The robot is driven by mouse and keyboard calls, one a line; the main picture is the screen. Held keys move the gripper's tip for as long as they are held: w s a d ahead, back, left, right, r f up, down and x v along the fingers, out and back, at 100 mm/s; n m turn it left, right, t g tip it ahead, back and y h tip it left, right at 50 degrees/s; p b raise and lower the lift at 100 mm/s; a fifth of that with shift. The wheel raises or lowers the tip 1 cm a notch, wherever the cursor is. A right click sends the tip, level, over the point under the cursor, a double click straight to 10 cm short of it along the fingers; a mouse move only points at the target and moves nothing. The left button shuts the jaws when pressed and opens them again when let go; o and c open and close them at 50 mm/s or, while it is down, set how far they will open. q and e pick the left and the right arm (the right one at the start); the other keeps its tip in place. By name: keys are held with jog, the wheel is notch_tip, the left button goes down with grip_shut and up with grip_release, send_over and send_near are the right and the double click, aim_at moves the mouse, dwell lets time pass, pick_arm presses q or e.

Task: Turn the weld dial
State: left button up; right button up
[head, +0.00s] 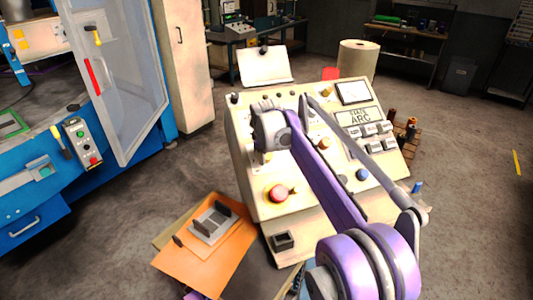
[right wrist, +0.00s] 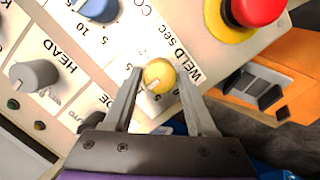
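The weld dial (right wrist: 160,73) is a round yellow knob with a pale pointer mark, beside the printed words "WELD sec" on the cream panel. In the right wrist view my right gripper (right wrist: 159,72) has one finger on each side of it. The fingers are apart, with a small gap visible on both sides of the knob. In the head view my right gripper (head: 263,156) is over the left part of the console (head: 340,203), at the end of my purple arm. The gripper mostly hides the dial there. My left gripper is not in view.
A red emergency button (head: 278,193) on a yellow base sits close to the dial. A blue knob (right wrist: 98,8) and a grey knob (right wrist: 34,75) are also near. An orange board (head: 199,265) carries a grey block at the console's left. A blue machine (head: 95,195) stands further left.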

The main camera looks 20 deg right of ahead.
jog(key=shift+o, duration=1.2)
jog(key=shift+r, duration=0.1)
jog(key=v, duration=1)
jog(key=shift+s+r, duration=0.15)
jog(key=shift+r, duration=0.1)
jog(key=shift+a, duration=0.1)
